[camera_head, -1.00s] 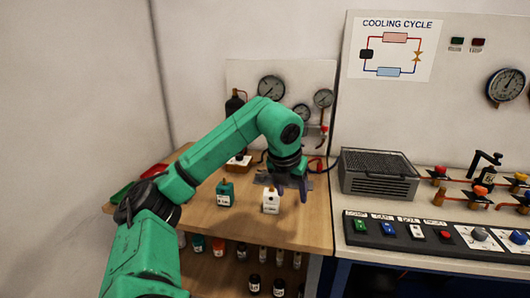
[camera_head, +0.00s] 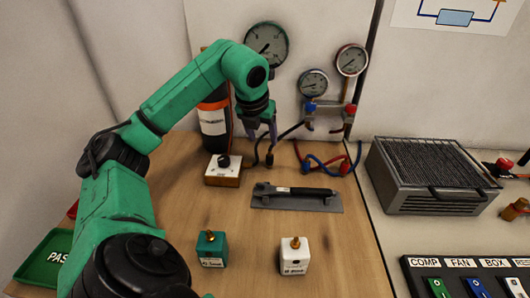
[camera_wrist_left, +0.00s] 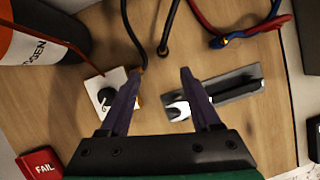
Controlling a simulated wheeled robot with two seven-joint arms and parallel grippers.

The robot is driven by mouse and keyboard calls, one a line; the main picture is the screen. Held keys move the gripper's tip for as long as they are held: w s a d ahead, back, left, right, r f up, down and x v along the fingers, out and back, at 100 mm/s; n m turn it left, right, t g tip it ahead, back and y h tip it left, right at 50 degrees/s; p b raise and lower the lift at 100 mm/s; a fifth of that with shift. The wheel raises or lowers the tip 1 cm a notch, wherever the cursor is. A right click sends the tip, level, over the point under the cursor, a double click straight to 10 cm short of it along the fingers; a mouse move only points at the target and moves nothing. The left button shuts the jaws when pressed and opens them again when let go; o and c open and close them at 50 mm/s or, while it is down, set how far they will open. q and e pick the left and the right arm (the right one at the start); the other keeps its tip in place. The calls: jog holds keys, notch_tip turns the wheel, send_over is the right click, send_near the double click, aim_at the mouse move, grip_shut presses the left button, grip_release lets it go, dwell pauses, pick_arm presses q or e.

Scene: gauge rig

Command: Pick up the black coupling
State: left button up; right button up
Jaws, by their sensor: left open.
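The black coupling (camera_head: 270,159) is the dark end of a black hose at the back of the wooden bench. In the left wrist view the coupling (camera_wrist_left: 163,49) lies just beyond the gap between the fingertips. Contact with the coupling does not show. A second black hose passes beside the left fingertip, where its end is partly hidden. My right gripper is not in view.
A white block with a black knob (camera_head: 222,178) stands close by on the left, near a dark cylinder (camera_head: 213,125). Red and blue hoses (camera_head: 325,164) lie to the right. A wrench on a grey plate (camera_head: 296,203) lies in front. Gauges (camera_head: 267,44) stand behind.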

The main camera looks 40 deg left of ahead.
aim_at(269, 156)
pick_arm(q)
jog(key=x, duration=0.5)
jog(key=p+x, duration=0.1)
jog(key=x, duration=0.5)
jog(key=shift+w+d, duration=0.2)
jog(key=shift+w, duration=0.05)
jog(key=shift+w+a+f, duration=0.1)
jog(key=shift+w+f, duration=0.05)
jog(key=shift+f, duration=0.25)
grip_shut()
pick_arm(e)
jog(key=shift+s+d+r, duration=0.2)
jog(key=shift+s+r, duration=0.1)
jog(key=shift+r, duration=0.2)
